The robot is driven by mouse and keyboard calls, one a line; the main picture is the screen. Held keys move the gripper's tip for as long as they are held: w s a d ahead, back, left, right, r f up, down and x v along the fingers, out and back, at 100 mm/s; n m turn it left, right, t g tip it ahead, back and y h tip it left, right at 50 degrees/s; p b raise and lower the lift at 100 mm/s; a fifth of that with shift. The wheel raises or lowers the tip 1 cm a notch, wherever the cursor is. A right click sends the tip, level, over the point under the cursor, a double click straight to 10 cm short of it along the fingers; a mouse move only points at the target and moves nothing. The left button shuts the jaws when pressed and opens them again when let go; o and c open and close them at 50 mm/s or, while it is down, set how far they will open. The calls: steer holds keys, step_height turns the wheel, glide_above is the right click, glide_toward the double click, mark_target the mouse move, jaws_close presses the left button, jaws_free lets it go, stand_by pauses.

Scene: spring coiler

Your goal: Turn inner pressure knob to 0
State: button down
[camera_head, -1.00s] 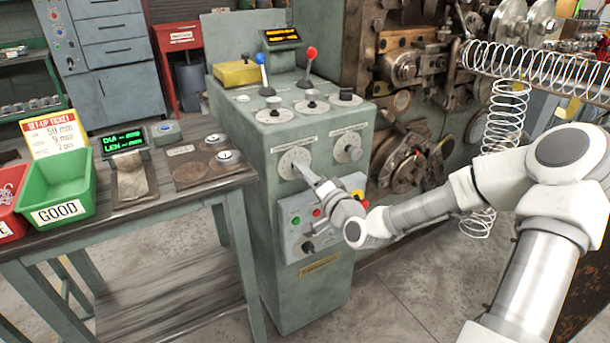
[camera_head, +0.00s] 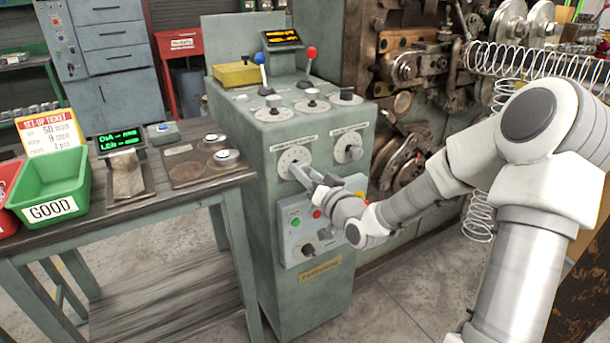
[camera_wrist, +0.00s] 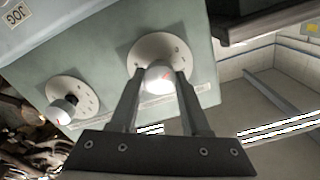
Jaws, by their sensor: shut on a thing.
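The front of the green control cabinet (camera_head: 302,225) carries two pressure knobs side by side on round white dials. My gripper (camera_head: 300,172) is at the left dial (camera_head: 290,157) in the head view and hides most of its knob. In the wrist view my gripper (camera_wrist: 160,84) is shut on this knob (camera_wrist: 158,77), a pale knob with a red mark, with one finger on each side. The other knob (camera_head: 354,153) is free at the right; the wrist view shows it at the left (camera_wrist: 62,110). The dial numbers are too small to read.
Below the dials is a button box (camera_head: 312,228) with a yellow-and-red button close to my wrist. Levers and more knobs stand on the cabinet top. A bench with a green GOOD bin (camera_head: 50,190) is at the left; the coiling machine (camera_head: 420,120) is at the right.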

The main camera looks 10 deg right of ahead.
stand_by(0.4)
steer(key=shift+c, duration=1.8)
jaws_free()
steer(key=shift+s, duration=0.1)
